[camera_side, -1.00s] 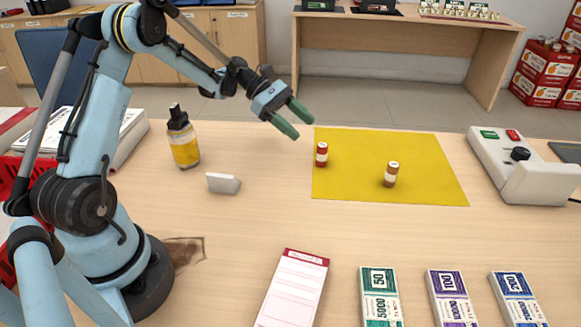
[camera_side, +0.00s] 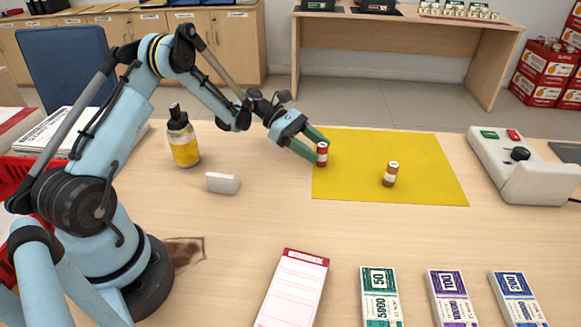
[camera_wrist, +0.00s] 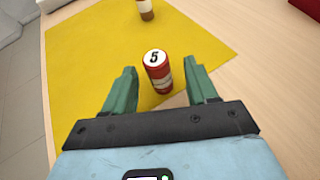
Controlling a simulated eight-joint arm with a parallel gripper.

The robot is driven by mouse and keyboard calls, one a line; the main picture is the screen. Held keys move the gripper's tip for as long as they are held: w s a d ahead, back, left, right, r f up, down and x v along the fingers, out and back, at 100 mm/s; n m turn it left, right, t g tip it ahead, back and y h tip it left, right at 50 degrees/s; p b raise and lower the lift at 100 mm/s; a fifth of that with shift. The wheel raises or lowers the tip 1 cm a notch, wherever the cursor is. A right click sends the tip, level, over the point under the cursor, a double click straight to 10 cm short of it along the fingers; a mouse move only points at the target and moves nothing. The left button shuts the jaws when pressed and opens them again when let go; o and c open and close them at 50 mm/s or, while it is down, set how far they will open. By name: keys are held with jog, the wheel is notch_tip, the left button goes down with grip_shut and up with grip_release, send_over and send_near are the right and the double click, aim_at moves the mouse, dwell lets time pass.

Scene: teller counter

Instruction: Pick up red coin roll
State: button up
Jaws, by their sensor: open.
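The red coin roll (camera_side: 322,155) stands upright near the left edge of the yellow mat (camera_side: 430,188). In the wrist view the red coin roll (camera_wrist: 158,72) has a white top marked 5 and a pale band. My gripper (camera_side: 320,147) is low at the roll in the side view. In the wrist view its green fingers (camera_wrist: 163,83) are spread, one on each side of the roll, with gaps showing. A brown coin roll (camera_side: 390,174) stands upright to the right on the mat, also seen at the top of the wrist view (camera_wrist: 146,9).
A yellow bottle (camera_side: 184,145) and a small white block (camera_side: 223,183) stand left of the mat. A grey-white device (camera_side: 525,165) is at the right. Banknote bundles (camera_side: 380,300) and a pink-headed pad (camera_side: 293,290) lie in front. The table between is clear.

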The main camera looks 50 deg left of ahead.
aim_at(327, 167)
jog(key=x, duration=0.4)
jog(key=shift+w+d+f, duration=0.1)
jog(key=shift+w+d, duration=0.1)
grip_shut()
